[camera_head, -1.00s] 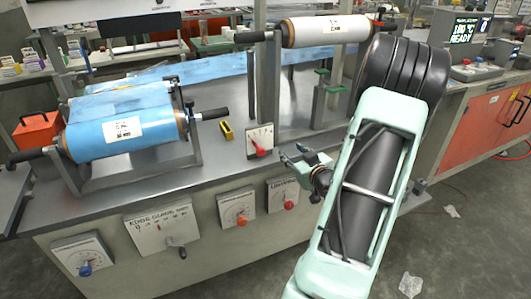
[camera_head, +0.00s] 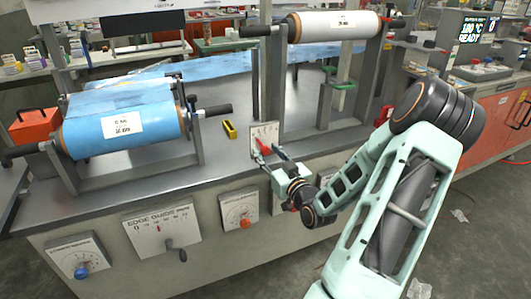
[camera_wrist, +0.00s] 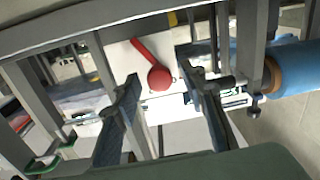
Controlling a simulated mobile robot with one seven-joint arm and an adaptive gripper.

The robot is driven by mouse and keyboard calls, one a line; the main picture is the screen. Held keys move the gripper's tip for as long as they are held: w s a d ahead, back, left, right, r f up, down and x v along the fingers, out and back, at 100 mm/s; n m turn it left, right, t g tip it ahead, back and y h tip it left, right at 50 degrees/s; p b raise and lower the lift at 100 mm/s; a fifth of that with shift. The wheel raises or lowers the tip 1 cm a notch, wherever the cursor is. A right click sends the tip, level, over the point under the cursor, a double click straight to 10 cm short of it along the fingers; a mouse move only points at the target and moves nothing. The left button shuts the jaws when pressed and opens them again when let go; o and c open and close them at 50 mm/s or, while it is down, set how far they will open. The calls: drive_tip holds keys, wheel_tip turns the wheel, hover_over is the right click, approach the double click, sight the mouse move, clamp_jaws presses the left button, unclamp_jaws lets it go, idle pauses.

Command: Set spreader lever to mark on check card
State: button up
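A red lever (camera_head: 262,147) sits on a small upright white scale plate (camera_head: 256,133) on the bench top. In the wrist view the red lever (camera_wrist: 158,78) has a round hub and an arm slanting to the upper left, on a pale plate. I cannot read which label it carries. My gripper (camera_head: 270,159) is close in front of the lever. In the wrist view its two dark fingers are apart, with the lever seen between and beyond them; contact is not clear. No card that I can identify as the check card shows.
A blue film roll (camera_head: 85,133) in a stand is at left, a white roll (camera_head: 335,26) above right. Below, the bench front carries an edge guide panel (camera_head: 160,232) and dials (camera_head: 239,212). A yellow block (camera_head: 229,129) lies left of the lever. Metal posts (camera_head: 272,90) stand close behind.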

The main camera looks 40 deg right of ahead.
drive_tip(key=shift+w+d, duration=0.15)
drive_tip(key=shift+w, duration=0.65)
drive_tip(key=shift+c, duration=0.5)
clamp_jaws()
drive_tip(key=shift+r, duration=0.1)
drive_tip(key=shift+s+d+r+m+p, duration=0.1)
drive_tip(key=shift+d+m+p, duration=0.3)
drive_tip(key=shift+m, duration=0.4)
drive_tip(key=shift+s+d+r+m+p, duration=0.1)
drive_tip(key=shift+d+m+p, duration=0.1)
drive_tip(key=shift+m+p, duration=0.45)
drive_tip(key=shift+s+d+m+p, duration=0.1)
drive_tip(key=shift+d+m+p, duration=0.15)
drive_tip(key=shift+m, duration=0.55)
drive_tip(key=shift+d+m+p, duration=0.15)
drive_tip(key=shift+d+m, duration=0.1)
drive_tip(key=shift+m, duration=0.5)
